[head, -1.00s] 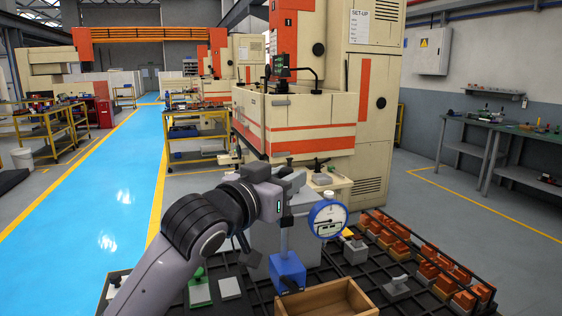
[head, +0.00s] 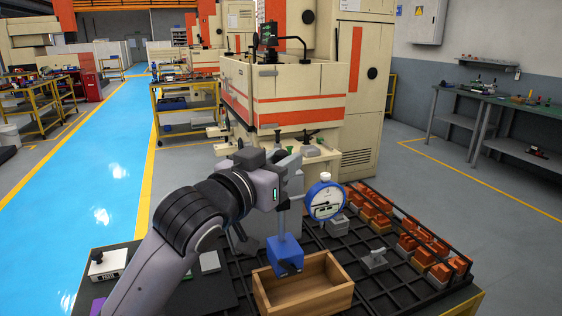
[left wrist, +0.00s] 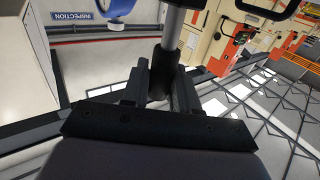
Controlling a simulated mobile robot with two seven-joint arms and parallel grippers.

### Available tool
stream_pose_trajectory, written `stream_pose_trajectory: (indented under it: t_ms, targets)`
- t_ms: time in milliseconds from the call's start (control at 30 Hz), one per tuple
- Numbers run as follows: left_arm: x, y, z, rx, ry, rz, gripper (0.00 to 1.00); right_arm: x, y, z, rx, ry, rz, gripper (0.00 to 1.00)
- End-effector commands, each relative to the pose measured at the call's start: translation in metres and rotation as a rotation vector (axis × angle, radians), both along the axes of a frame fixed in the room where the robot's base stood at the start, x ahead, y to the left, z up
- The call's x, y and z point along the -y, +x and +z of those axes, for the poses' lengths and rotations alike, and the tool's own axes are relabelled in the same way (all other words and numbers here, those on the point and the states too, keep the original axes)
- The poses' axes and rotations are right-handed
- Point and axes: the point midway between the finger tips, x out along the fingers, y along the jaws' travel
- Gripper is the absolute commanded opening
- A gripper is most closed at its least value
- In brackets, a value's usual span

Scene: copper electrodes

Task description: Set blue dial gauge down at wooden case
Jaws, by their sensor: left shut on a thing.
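The blue dial gauge has a round white-faced dial (head: 325,200) with a blue rim, a grey post and a blue block base (head: 285,254). My left gripper (head: 284,198) is shut on the post, which stands about upright. In the left wrist view the post (left wrist: 176,35) runs between the fingers (left wrist: 160,78), and part of the blue rim (left wrist: 116,9) shows at the top. The open wooden case (head: 320,299) lies below on the dark grid table. The base overlaps the case's back-left part; I cannot tell whether it touches. My right gripper is out of view.
Several orange copper electrodes on grey holders (head: 407,243) stand to the right of the case. A grey holder (head: 374,258) sits just beside it. A white block with a black knob (head: 108,265) is at the left. A large beige and orange machine (head: 285,95) stands behind.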

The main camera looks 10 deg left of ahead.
Motion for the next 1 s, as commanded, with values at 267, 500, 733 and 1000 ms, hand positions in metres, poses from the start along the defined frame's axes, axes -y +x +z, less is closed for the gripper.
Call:
stream_pose_trajectory:
  t_ms: [267,500,733,1000]
  targets:
    - [0.0,-0.001,-0.014,0.01,-0.005,-0.001,0.0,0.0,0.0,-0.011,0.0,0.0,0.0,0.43]
    - [0.0,-0.001,-0.034,0.011,-0.005,-0.001,0.0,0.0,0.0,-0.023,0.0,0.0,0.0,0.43]
    - [0.0,-0.001,-0.053,0.011,-0.006,-0.001,0.0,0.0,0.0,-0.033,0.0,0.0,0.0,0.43]
    - [0.0,-0.001,-0.073,0.011,-0.006,-0.002,0.0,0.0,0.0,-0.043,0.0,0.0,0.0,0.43]
